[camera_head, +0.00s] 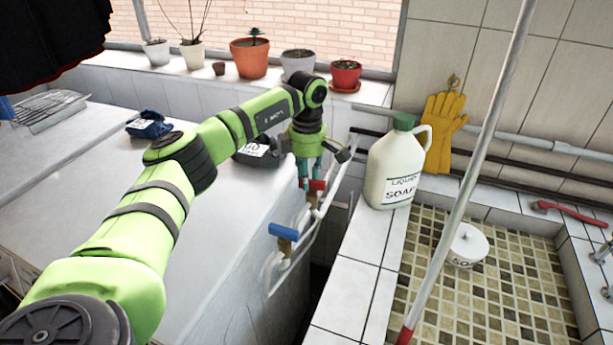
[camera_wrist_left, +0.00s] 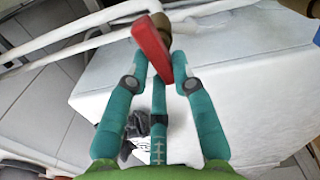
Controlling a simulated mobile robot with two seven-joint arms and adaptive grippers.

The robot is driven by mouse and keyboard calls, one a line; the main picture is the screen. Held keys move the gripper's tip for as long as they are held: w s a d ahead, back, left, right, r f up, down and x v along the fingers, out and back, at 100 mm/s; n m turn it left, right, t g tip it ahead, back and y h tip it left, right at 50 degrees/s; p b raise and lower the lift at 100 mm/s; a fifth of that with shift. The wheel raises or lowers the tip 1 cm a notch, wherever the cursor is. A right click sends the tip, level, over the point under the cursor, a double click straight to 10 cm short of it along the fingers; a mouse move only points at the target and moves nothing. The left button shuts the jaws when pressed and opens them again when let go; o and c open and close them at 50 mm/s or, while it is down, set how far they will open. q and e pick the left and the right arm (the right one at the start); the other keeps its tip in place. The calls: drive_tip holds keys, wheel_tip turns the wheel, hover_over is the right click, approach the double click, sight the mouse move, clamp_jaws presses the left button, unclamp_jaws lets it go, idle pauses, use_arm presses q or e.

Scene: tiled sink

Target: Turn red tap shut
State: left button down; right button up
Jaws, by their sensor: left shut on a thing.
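The red tap (camera_head: 316,185) has a red bar handle on a brass body and sits on white pipes in the gap beside the white appliance. My left gripper (camera_head: 308,178) reaches down to it from above at the end of the green arm. In the left wrist view the red handle (camera_wrist_left: 152,45) lies between the teal fingers (camera_wrist_left: 160,72), which are closed about its near end. A blue tap (camera_head: 284,232) is on the pipes nearer to me, clear of the gripper. My right gripper is not in view.
A white soap jug (camera_head: 393,170) stands on the tiled ledge right of the gripper. A pale pole (camera_head: 465,180) crosses in front of the tiled sink. Potted plants (camera_head: 249,60) line the sill behind. The white appliance top (camera_head: 110,190) has free room.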

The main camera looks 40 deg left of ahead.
use_arm(q)
drive_tip(key=shift+w+m, duration=0.15)
drive_tip(key=shift+m, duration=0.95)
drive_tip(key=c, duration=1)
unclamp_jaws()
drive_tip(key=shift+c, duration=0.2)
drive_tip(key=shift+r, duration=0.15)
wheel_tip(320, 180, up, 12)
